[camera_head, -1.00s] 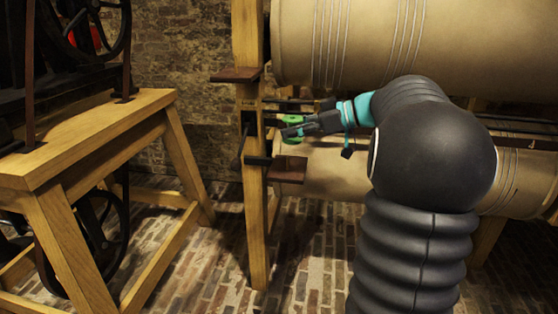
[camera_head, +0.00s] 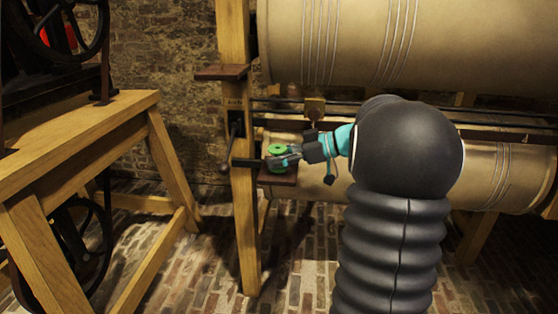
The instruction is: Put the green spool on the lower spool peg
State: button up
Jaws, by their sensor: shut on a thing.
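The green spool (camera_head: 277,150) is small in the camera_head view, just right of the wooden post and over the small dark lower shelf (camera_head: 279,178). My gripper (camera_head: 280,158) reaches in from the right and is shut on the spool, covering part of it. The spool looks roughly upright. I cannot tell whether it touches the shelf. No peg shows clearly on the lower shelf; the spool and gripper hide that spot. A dark upper shelf (camera_head: 221,73) juts from the same post, higher up and to the left.
The wooden post (camera_head: 247,235) stands close left of my gripper, with a dark crank (camera_head: 230,140) and a dark horizontal bar (camera_head: 245,163) on it. Large tan rollers (camera_head: 360,40) lie behind and above. A wooden-framed machine (camera_head: 80,135) stands at left. Brick floor lies open between.

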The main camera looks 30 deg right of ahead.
jog(key=o, duration=1)
jog(key=shift+f, duration=0.15)
jog(key=p+v, duration=0.1)
jog(key=v, duration=1.1)
